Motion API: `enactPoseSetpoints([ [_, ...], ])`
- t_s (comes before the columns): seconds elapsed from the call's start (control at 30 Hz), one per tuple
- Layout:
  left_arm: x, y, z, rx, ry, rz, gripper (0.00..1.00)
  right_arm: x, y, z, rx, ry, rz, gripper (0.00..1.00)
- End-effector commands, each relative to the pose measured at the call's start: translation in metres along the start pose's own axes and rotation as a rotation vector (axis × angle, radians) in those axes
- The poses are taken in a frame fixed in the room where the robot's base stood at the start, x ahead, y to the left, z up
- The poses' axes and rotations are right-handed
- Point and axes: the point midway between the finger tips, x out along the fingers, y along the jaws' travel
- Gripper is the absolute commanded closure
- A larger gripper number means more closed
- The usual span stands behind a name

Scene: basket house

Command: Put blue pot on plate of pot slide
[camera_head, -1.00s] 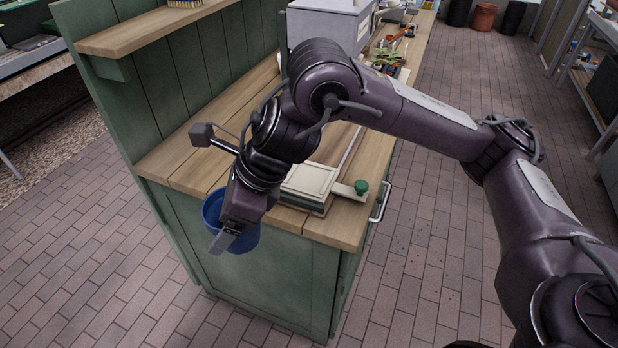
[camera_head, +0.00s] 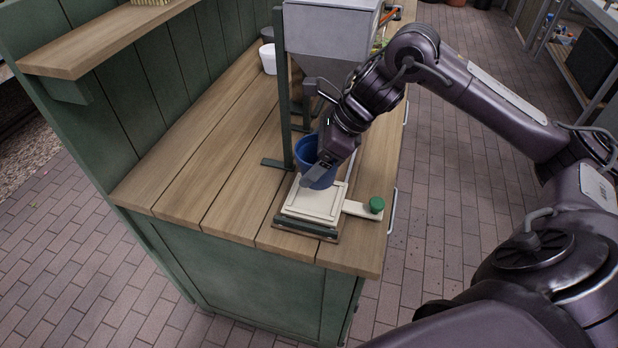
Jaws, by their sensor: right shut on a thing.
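The blue pot (camera_head: 308,150) is in my right gripper (camera_head: 318,178), which is shut on it. The pot is roughly upright, over the back part of the pot slide's cream square plate (camera_head: 314,203). I cannot tell whether the pot's bottom touches the plate or is a little above it. The gripper and wrist cover part of the pot. The pot slide has a green knob (camera_head: 377,204) on its right side and lies at the near end of the wooden bench. My left gripper is not in view.
A grey hopper (camera_head: 330,35) on green posts (camera_head: 285,110) stands just behind the pot slide. A white pot (camera_head: 268,58) stands further back. The wooden bench top (camera_head: 200,165) is clear to the left. A green back wall with a shelf (camera_head: 105,40) bounds it.

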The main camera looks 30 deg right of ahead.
Motion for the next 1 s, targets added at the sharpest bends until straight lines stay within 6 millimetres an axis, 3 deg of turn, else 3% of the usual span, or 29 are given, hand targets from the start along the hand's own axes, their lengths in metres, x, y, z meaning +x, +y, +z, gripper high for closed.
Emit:
enactPoseSetpoints([
  [0.03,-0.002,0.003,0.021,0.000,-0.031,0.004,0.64,0.006,0.001,-0.005,0.004,0.003,0.002,0.41],
  [0.1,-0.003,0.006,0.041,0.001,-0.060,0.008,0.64,0.012,0.000,-0.008,0.003,0.001,0.000,0.41],
  [0.2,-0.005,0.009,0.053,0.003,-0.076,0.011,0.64,0.020,0.000,-0.013,0.003,0.001,0.001,0.41],
  [0.27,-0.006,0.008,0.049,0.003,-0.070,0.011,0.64,0.027,0.001,-0.018,0.004,0.003,0.003,0.41],
  [0.5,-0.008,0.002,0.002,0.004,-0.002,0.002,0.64,0.050,0.000,-0.032,0.002,-0.001,-0.002,0.41],
  [0.7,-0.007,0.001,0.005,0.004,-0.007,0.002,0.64,0.051,0.000,-0.032,0.001,-0.001,-0.002,0.41],
  [0.73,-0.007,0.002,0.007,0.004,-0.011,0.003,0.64,0.051,0.000,-0.032,0.001,-0.001,-0.002,0.15],
  [0.8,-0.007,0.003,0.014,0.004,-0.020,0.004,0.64,0.051,0.000,-0.032,0.001,-0.001,-0.002,0.06],
  [0.87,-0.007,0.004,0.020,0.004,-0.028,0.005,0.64,0.051,0.000,-0.032,0.001,-0.001,-0.002,0.00],
  [1.0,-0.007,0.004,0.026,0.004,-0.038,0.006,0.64,0.051,0.000,-0.032,0.001,-0.001,-0.002,0.00],
])
